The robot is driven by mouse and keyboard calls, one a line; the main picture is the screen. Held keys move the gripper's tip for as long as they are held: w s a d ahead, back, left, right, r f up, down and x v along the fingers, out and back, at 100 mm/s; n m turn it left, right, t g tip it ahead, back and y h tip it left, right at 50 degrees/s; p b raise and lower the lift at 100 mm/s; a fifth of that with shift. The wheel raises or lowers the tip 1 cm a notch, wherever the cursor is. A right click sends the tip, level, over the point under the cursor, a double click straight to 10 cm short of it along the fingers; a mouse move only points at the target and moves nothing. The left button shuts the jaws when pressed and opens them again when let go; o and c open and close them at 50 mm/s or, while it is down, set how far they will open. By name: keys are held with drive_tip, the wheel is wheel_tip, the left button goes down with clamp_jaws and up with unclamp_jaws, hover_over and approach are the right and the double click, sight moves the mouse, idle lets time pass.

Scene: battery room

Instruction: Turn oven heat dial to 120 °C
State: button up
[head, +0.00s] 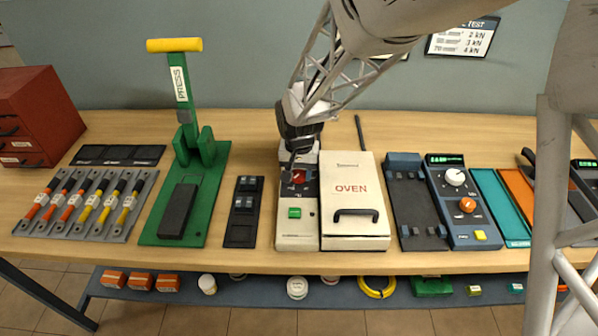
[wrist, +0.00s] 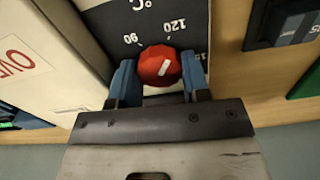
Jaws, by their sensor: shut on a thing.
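The oven (head: 353,200) is a white box with a dark handle. Its control panel (head: 297,225) stands on its left side, with a green button. The red heat dial (head: 299,177) is high on that panel, partly hidden by my gripper (head: 294,160). In the wrist view the red dial (wrist: 159,66) sits between my gripper's blue fingers (wrist: 158,82), which are shut on its sides. Its white mark slants up and to the right, on the 120 side of the scale, away from the 90. I cannot tell whether it lines up exactly with the 120 tick.
A green press (head: 185,180) with a yellow handle stands to the left, and a black block (head: 243,212) lies between it and the panel. A blue unit with dials (head: 463,205) is to the right. A dark rod (head: 360,132) shows behind the oven.

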sight(300, 174)
idle(0.3)
drive_tip(key=o, duration=0.9)
drive_tip(key=shift+o, duration=0.2)
drive_tip(key=shift+r, duration=0.1)
drive_tip(key=shift+r, duration=3.8)
drive_tip(key=shift+d, duration=0.1)
